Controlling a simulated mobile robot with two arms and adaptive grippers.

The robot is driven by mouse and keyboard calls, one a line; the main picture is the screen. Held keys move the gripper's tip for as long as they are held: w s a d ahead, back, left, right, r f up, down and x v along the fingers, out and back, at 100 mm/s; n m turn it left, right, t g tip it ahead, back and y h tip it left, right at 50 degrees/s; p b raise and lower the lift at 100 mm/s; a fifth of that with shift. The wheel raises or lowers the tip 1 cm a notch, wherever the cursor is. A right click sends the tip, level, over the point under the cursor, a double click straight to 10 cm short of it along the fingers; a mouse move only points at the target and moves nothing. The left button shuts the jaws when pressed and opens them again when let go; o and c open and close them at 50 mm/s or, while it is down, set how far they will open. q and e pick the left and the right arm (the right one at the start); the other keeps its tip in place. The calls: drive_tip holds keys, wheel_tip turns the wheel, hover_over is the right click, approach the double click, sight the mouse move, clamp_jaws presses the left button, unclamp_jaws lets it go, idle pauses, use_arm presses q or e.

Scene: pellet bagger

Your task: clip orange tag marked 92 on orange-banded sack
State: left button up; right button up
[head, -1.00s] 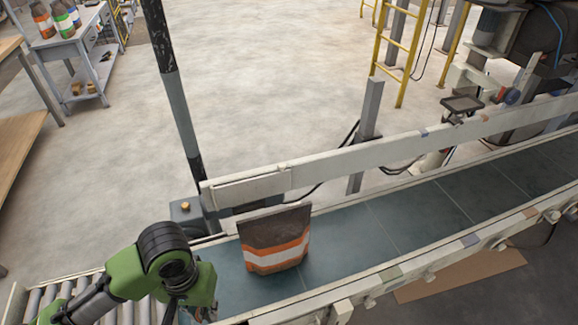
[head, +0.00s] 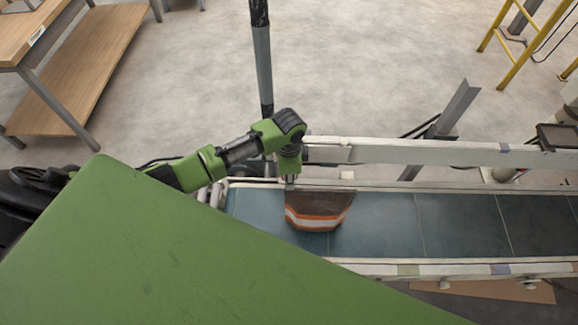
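The orange-banded sack (head: 320,209) stands on the conveyor belt (head: 380,222). It is dark brown, with an orange and white band low on its front. My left gripper (head: 290,183) points down at the sack's top left corner. It is small in the picture and I cannot tell whether it touches the sack or whether its fingers are open. No orange tag can be made out, and no number 92 is readable. My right gripper is not in view. A large green part of my own body hides the lower left of the view.
A pale guard rail (head: 420,152) runs along the belt's far side, and another rail (head: 450,269) along its near side. A dark pole (head: 263,65) rises behind the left gripper. A wooden table (head: 40,38) stands at the upper left. The belt is clear right of the sack.

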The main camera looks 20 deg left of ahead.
use_arm(q)
drive_tip(key=shift+w+a+r+m, duration=0.1)
drive_tip(key=shift+w+m, duration=0.1)
drive_tip(key=shift+m, duration=0.2)
drive_tip(key=shift+f, duration=0.2)
drive_tip(key=shift+w+a+f+b, duration=0.1)
drive_tip(key=shift+f+b, duration=0.85)
drive_tip(key=shift+f, duration=0.15)
wheel_tip(320, 180, down, 2)
drive_tip(key=b, duration=0.2)
drive_tip(key=shift+f+b, duration=0.2)
drive_tip(key=shift+b, duration=0.15)
drive_tip(key=shift+f+b, duration=0.65)
drive_tip(key=shift+f, duration=0.8)
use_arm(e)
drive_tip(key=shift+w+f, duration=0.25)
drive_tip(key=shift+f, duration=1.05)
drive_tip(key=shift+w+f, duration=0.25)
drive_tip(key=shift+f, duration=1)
use_arm(q)
drive_tip(key=shift+f, duration=0.1)
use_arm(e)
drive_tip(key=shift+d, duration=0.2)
